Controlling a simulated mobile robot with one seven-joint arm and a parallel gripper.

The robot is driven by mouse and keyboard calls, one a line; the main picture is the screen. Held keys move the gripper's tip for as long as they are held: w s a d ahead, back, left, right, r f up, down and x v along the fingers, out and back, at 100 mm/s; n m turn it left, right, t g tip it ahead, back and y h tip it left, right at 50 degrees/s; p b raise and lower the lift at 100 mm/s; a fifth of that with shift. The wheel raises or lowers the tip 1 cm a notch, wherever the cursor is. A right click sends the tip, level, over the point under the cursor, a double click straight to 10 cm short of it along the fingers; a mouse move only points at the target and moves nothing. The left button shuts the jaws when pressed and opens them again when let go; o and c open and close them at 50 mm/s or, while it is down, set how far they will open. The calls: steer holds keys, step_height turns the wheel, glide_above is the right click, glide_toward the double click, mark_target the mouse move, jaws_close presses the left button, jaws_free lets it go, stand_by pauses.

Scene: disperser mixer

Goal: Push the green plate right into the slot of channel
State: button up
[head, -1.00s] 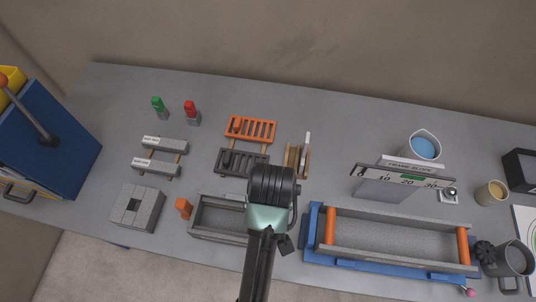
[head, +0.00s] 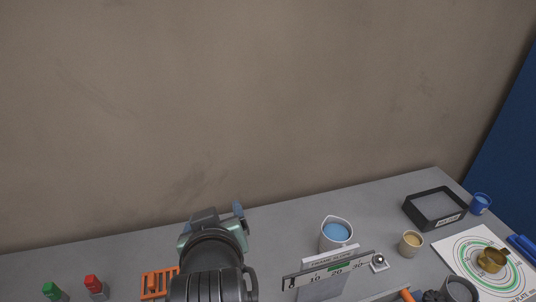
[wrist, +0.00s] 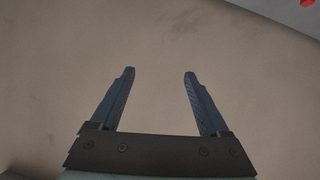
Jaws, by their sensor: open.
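I cannot make out a green plate or a channel with a slot for certain in either current view. A small green-topped piece (head: 52,291) is at the lower left of the head view, left of a red-topped one (head: 95,286). An upright gauge board (head: 322,272) carries a green band on its scale. My gripper (head: 220,212) is raised toward the wall, left of the gauge board. In the wrist view my gripper (wrist: 159,75) is open, with nothing between its fingers and the wall filling most of the view.
A jug of blue liquid (head: 336,233), a small tan-filled cup (head: 411,243) and a black tray (head: 435,208) stand along the back right. A brass cup (head: 492,260) sits on a ringed sheet. An orange rack (head: 158,283) is partly hidden by my arm.

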steer(key=w+d+r+m+t, duration=0.1)
steer(key=d+r+t, duration=0.15)
steer(key=r, duration=0.65)
steer(key=d+r+m+t, duration=0.15)
steer(key=r+t, duration=0.25)
steer(key=r, duration=0.5)
steer(key=s+d+r+m+t+h, duration=0.1)
steer(key=s+r+t, duration=0.3)
steer(key=r, duration=0.6)
steer(key=s+d+r+m+t+h, duration=0.1)
steer(key=s+d+r+t, duration=0.2)
steer(key=r, duration=0.8)
steer(key=s+t, duration=0.2)
steer(key=s, duration=0.2)
steer(key=shift+s+d+h, duration=0.2)
steer(key=shift+d+h, duration=0.1)
steer(key=shift+d, duration=0.1)
